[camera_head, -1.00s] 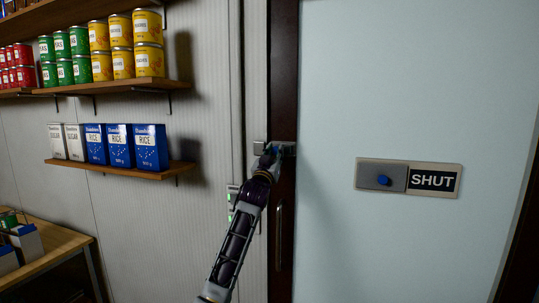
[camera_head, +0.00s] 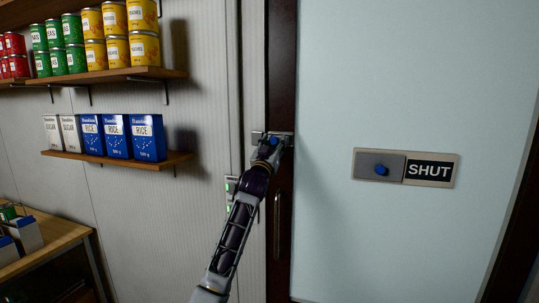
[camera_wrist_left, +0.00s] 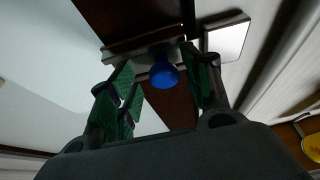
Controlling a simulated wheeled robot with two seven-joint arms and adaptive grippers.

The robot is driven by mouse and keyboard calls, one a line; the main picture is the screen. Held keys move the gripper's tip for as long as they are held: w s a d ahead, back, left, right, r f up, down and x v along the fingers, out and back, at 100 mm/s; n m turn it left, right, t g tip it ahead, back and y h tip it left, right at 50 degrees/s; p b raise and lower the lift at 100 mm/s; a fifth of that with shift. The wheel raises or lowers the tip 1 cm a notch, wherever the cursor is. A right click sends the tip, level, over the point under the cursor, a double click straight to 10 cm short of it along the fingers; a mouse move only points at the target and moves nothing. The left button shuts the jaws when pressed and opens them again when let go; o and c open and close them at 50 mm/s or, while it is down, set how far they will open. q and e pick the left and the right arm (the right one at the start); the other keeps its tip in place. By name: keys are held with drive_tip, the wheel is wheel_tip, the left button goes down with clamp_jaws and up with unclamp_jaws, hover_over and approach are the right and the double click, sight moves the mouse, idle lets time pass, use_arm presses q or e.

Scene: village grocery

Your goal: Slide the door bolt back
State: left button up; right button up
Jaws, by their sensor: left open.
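The door bolt (camera_head: 257,136) is a small metal fitting across the dark door edge and the light frame. In the left wrist view its metal plate (camera_wrist_left: 143,43) carries a blue round knob (camera_wrist_left: 164,74). A separate metal keeper (camera_wrist_left: 229,40) sits to the right of the plate, with a narrow dark gap visible between them. My left gripper (camera_head: 268,148) is at the bolt, its fingers open. In the left wrist view the green-padded fingers (camera_wrist_left: 158,82) stand on either side of the knob; I cannot tell whether either touches it. My right gripper is out of view.
A panel with a blue knob and a SHUT sign (camera_head: 429,170) is on the pale door (camera_head: 400,80). A vertical door handle (camera_head: 277,225) is below the bolt. Shelves with cans (camera_head: 116,50) and rice boxes (camera_head: 148,138) stand left. A wooden table (camera_head: 50,240) is lower left.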

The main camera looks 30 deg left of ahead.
use_arm(q)
drive_tip(key=v, duration=1.1)
drive_tip(key=shift+s+d+f, duration=0.2)
drive_tip(key=shift+s, duration=0.05)
idle(0.3)
idle(0.5)
